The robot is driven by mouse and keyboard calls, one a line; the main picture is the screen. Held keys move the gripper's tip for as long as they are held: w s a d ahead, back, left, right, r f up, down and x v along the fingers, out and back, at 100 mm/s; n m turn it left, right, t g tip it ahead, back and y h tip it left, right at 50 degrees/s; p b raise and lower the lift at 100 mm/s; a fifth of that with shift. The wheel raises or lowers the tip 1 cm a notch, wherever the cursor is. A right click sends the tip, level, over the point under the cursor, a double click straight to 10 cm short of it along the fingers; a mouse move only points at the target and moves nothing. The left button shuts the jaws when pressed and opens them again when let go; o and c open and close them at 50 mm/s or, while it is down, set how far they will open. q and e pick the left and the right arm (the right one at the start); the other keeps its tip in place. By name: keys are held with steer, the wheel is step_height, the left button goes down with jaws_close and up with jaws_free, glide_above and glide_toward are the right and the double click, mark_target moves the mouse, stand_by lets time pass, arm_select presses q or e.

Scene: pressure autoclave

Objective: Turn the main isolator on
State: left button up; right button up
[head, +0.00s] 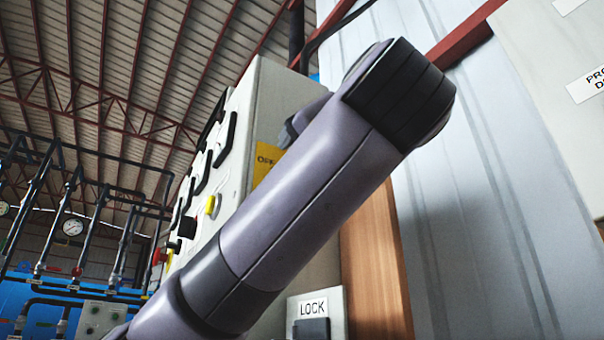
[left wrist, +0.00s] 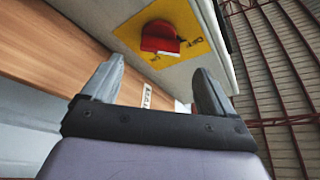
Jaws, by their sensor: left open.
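The main isolator appears to be a red rotary handle (left wrist: 160,38) on a yellow plate (left wrist: 130,34) in the left wrist view. In the head view part of the yellow plate (head: 264,160) shows on the side of a grey cabinet (head: 275,90), and my left arm hides the red handle. My left gripper (left wrist: 158,66) is open and empty, with its fingers apart and short of the handle. My right gripper is not in view.
The cabinet's front carries several dark switches or gauges and a yellow-ringed button (head: 212,205). A box marked LOCK (head: 312,308) sits low beside the cabinet. A wooden panel (head: 372,260) and a pale corrugated wall (head: 455,210) stand to the right. Pipes (head: 70,200) are at left.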

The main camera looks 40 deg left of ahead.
arm_select(q)
steer(key=p+x, duration=0.2)
steer(key=x, duration=0.4)
steer(key=shift+p, duration=0.35)
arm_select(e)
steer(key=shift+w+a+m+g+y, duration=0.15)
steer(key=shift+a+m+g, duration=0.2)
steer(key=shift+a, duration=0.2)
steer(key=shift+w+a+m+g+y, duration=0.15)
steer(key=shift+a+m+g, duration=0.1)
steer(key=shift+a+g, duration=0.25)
arm_select(q)
steer(key=c, duration=1.1)
